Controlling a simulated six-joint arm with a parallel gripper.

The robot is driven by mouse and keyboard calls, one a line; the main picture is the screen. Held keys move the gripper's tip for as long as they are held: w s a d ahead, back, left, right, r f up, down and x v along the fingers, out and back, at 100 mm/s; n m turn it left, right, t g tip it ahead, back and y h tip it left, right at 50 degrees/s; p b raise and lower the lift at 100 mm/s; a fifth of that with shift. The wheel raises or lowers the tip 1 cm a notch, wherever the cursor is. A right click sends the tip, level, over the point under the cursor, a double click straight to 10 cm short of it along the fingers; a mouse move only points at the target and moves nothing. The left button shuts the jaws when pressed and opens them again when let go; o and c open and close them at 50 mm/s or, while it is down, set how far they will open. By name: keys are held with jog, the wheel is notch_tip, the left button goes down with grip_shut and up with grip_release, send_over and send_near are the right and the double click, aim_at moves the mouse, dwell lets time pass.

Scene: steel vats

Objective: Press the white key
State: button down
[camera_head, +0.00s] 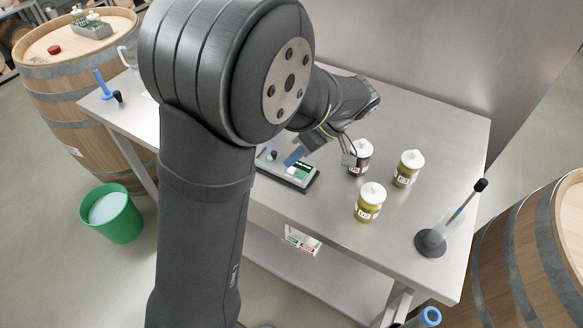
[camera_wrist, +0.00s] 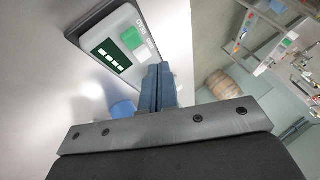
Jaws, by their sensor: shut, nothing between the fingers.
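A grey device (camera_wrist: 97,30) with a green display (camera_wrist: 114,56) lies on the steel table. A green key (camera_wrist: 131,38) and the white key (camera_wrist: 143,53) sit side by side next to the display. In the head view the device (camera_head: 274,166) is partly hidden by my arm. My gripper (camera_wrist: 159,70) is shut and empty, its blue fingertips close beside the white key. In the head view the fingertips (camera_head: 295,155) are over the device. I cannot tell whether they touch the key.
Several lidded jars stand right of the device: a dark jar (camera_head: 361,155), a yellow-green jar (camera_head: 408,170) and another one (camera_head: 369,205). A stand with a slim glass tube (camera_head: 431,241) is near the table's right edge. The steel wall (camera_head: 420,70) rises behind.

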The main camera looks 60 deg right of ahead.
aim_at(294, 169)
jog(key=shift+f, duration=0.1)
dwell(0.6)
jog(key=shift+f, duration=0.35)
jog(key=shift+f, duration=0.45)
dwell(0.5)
jog(key=shift+r, duration=0.9)
jog(key=shift+r, duration=0.15)
jog(key=shift+r, duration=2.35)
jog(key=shift+f, duration=0.1)
